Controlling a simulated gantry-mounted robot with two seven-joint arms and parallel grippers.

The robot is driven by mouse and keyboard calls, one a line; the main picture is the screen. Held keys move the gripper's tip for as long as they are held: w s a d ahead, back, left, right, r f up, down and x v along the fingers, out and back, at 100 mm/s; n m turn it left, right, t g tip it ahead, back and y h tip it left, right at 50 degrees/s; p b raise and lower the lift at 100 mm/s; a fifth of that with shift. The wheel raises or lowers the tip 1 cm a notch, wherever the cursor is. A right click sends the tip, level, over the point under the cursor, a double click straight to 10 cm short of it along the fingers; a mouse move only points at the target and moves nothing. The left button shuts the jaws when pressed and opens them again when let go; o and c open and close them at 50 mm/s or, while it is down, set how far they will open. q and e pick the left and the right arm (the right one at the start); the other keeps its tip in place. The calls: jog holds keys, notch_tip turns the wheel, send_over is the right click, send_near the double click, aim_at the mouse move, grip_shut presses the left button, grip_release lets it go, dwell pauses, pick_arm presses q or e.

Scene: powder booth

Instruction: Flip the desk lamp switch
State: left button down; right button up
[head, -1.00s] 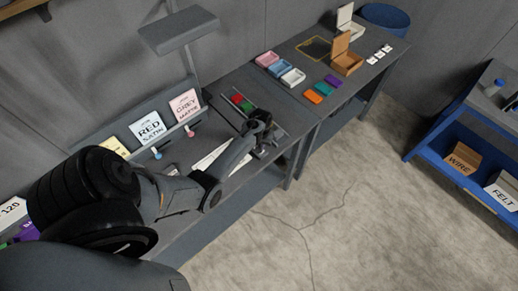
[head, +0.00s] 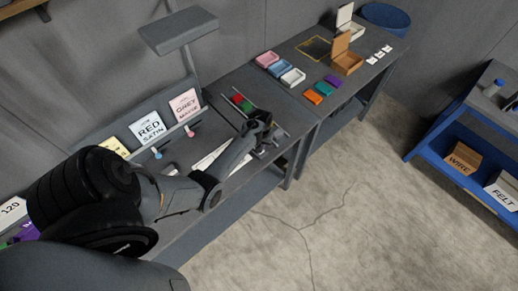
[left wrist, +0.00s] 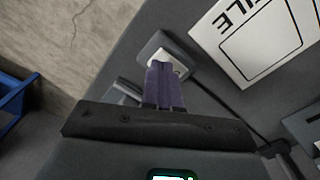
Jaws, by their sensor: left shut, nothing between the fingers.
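The desk lamp (head: 178,31) stands at the back of the near bench in the head view, with a flat grey head on a thin post. In the left wrist view a small grey switch box (left wrist: 154,43) with a pale top lies on the bench. My left gripper (left wrist: 164,66) is shut and empty, its fingertips over the box's pale part. I cannot tell whether they touch it. The fingers hide part of the box. In the head view my left gripper (head: 262,150) is low over the bench's right part, and the switch box is hidden there. My right gripper is not in view.
A white printed sheet (left wrist: 262,38) lies beside the box, and a dark cable (left wrist: 240,125) runs nearby. A red and green block tray (head: 240,101) sits behind the gripper. Label cards (head: 148,128) lean at the back. Small coloured bins (head: 293,77) stand on the adjoining bench.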

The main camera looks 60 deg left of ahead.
pick_arm(q)
jog(key=shift+f, duration=0.45)
jog(key=shift+f+b, duration=0.4)
jog(key=shift+b, duration=0.15)
jog(key=shift+r, duration=0.1)
dwell(0.3)
notch_tip(320, 180, up, 5)
jog(key=p, duration=0.5)
jog(key=shift+f, duration=0.2)
jog(key=shift+r+p, duration=1.1)
jog(key=shift+p, duration=0.15)
